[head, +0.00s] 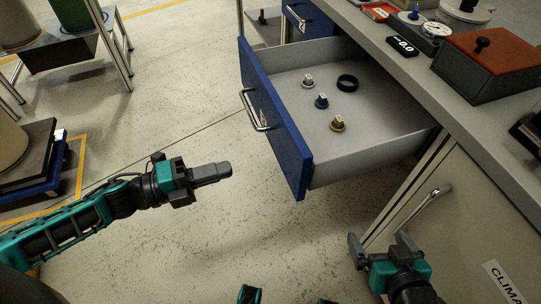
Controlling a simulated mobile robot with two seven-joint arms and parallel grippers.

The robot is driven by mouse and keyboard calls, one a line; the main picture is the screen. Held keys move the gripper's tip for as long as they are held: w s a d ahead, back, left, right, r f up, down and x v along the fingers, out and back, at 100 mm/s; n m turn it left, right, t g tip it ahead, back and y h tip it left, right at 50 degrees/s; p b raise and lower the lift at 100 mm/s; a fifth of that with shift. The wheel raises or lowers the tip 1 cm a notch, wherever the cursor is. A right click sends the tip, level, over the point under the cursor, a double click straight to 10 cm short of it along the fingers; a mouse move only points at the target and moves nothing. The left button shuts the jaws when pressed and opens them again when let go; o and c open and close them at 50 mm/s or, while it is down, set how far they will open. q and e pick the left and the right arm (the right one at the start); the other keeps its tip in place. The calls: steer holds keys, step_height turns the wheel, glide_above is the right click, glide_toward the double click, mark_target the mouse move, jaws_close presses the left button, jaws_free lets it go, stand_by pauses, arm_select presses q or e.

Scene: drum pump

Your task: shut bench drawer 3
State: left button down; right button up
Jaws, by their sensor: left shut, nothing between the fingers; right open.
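A bench drawer (360,115) with a blue front (268,115) stands pulled out from the grey bench; I cannot read a number on it. Its metal bar handle (254,110) is on the blue front. Inside lie a silver fitting (308,81), a blue fitting (321,101), a brass fitting (338,124) and a black ring (347,83). My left gripper (228,170) is shut and empty, to the left of and below the drawer front, apart from it. My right gripper (377,240) is open, below the drawer near the bench cabinet.
The bench top (400,75) carries a grey box with a red lid (490,65), a small display (402,46) and a gauge (436,29). A cabinet door with a handle (437,192) is below right. Another blue drawer front (300,20) is behind.

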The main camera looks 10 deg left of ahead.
mark_target(285, 153)
arm_select(q)
steer(key=x, duration=1.1)
steer(key=shift+b, duration=0.4)
arm_select(e)
steer(key=shift+f, duration=0.6)
arm_select(q)
steer(key=shift+w, duration=0.1)
